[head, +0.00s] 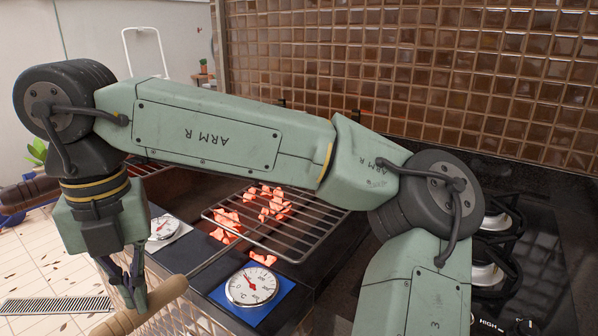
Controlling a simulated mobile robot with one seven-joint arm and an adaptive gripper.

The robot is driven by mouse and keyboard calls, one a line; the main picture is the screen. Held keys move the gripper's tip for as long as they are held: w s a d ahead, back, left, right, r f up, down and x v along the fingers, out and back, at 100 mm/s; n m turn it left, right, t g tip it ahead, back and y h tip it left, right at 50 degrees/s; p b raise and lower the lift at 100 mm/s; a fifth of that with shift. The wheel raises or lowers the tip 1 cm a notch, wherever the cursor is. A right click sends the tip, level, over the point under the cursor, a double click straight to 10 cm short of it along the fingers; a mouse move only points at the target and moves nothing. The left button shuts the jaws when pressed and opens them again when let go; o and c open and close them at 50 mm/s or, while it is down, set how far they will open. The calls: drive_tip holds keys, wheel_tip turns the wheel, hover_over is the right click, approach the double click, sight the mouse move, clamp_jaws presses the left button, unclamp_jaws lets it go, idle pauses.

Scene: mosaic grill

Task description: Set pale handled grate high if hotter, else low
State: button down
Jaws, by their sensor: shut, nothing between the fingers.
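The pale handle (142,306) is a light wooden bar at the lower left, in front of the grill. Its rods seem to run back to the wire grate (303,238), which lies over glowing orange coals. My gripper (133,298) points down at the pale handle, shut and empty; its tips overlap the handle in the picture, and I cannot tell whether they touch. A round dial (252,286) sits on a blue plate in front of this grate. A second dial (163,228) sits on a pale plate farther left. Their readings are too small to tell.
A darker brown handle (28,190) reaches out at the left; another grate (147,169) is mostly hidden behind my arm. A black stove (520,262) stands at the right and a tiled wall (420,60) behind.

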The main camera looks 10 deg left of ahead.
drive_tip(key=shift+r+p, duration=2.9)
drive_tip(key=shift+r, duration=0.75)
drive_tip(key=shift+f, duration=0.1)
